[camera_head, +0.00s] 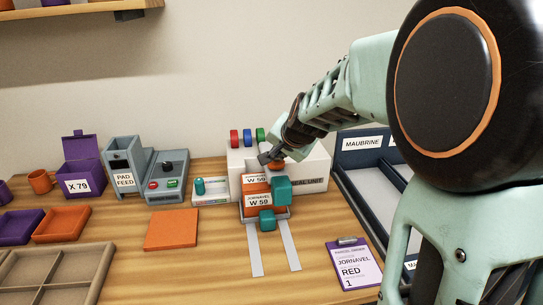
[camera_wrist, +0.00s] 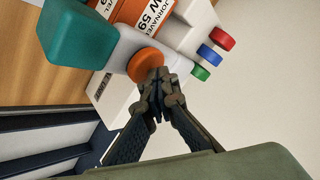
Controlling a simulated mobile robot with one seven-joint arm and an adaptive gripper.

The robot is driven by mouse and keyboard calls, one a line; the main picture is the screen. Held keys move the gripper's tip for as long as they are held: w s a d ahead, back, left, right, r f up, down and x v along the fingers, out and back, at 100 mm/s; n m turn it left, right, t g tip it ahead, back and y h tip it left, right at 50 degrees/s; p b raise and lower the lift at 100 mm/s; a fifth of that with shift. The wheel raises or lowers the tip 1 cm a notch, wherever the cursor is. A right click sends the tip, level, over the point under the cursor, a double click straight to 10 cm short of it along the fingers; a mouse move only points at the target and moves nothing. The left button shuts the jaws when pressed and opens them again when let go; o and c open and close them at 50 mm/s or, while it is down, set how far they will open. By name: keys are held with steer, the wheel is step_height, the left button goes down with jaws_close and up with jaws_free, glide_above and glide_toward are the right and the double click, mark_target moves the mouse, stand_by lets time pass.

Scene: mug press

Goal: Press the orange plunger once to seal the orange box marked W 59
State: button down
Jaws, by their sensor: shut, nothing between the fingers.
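The orange plunger (camera_head: 278,166) is a round knob on the white seal unit (camera_head: 312,172); it also shows in the wrist view (camera_wrist: 145,62). My gripper (camera_head: 270,157) is shut and empty, with its fingertips right at the plunger. In the wrist view the closed fingertips (camera_wrist: 158,78) overlap the plunger's edge; I cannot tell whether they touch it. The orange box marked W 59 (camera_head: 257,188) sits at the front of the seal unit, its labels reading JORNAVEL W 59. It also shows in the wrist view (camera_wrist: 130,12). Teal blocks (camera_head: 281,190) stand at its right and front.
Red, blue and green knobs (camera_head: 247,136) top the unit's back left. A dark tray rack (camera_head: 362,143) stands to the right, a purple clipboard (camera_head: 353,266) in front. An orange pad (camera_head: 172,229), a pad feeder (camera_head: 124,168) and a button box (camera_head: 167,176) lie left.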

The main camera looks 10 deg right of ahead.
mark_target(276, 163)
steer(key=shift+s+f+b, duration=0.3)
steer(key=shift+f+b, duration=0.05)
steer(key=shift+f, duration=0.4)
stand_by(0.3)
steer(key=shift+a+r, duration=0.1)
steer(key=shift+r, duration=0.05)
steer(key=shift+w+r+p, duration=0.15)
steer(key=shift+r+p, duration=0.45)
steer(key=shift+r, duration=0.1)
steer(key=shift+w+r+p, duration=0.1)
steer(key=shift+r+p, duration=0.5)
steer(key=shift+r, duration=0.25)
step_height(276, 163, up, 5)
steer(key=p, duration=0.4)
